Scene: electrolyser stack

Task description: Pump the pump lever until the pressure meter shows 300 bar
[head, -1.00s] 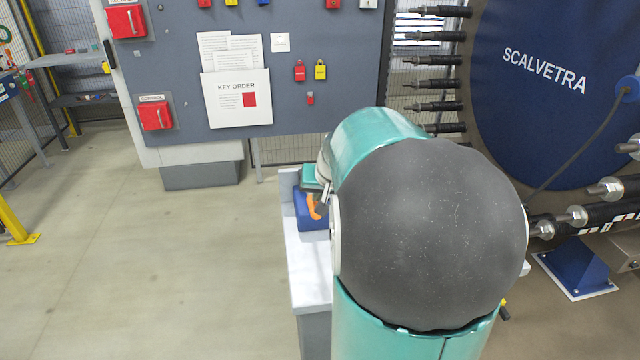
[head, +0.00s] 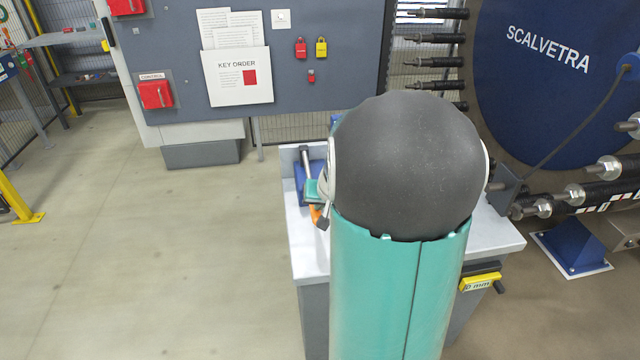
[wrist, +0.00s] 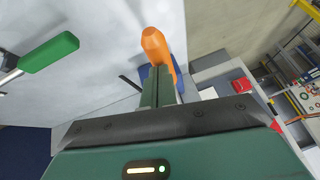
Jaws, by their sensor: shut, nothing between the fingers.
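An orange grip (wrist: 155,45), which looks like the pump lever's handle, stands just past my fingertips in the wrist view. A small part of it shows in the head view (head: 317,214). A blue body (wrist: 148,73), likely the pump, sits on the white bench behind it; in the head view the blue part (head: 301,174) is partly covered by my arm. My gripper (wrist: 158,78) is shut and empty, close to the orange grip; I cannot tell whether they touch. No pressure reading is visible in either view.
The white bench top (head: 302,250) is bare at its front left. A green-handled tool (wrist: 50,53) lies on it. A yellow display reading in mm (head: 481,282) is on the bench's right side. A grey panel (head: 300,85) stands behind; the floor at left is clear.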

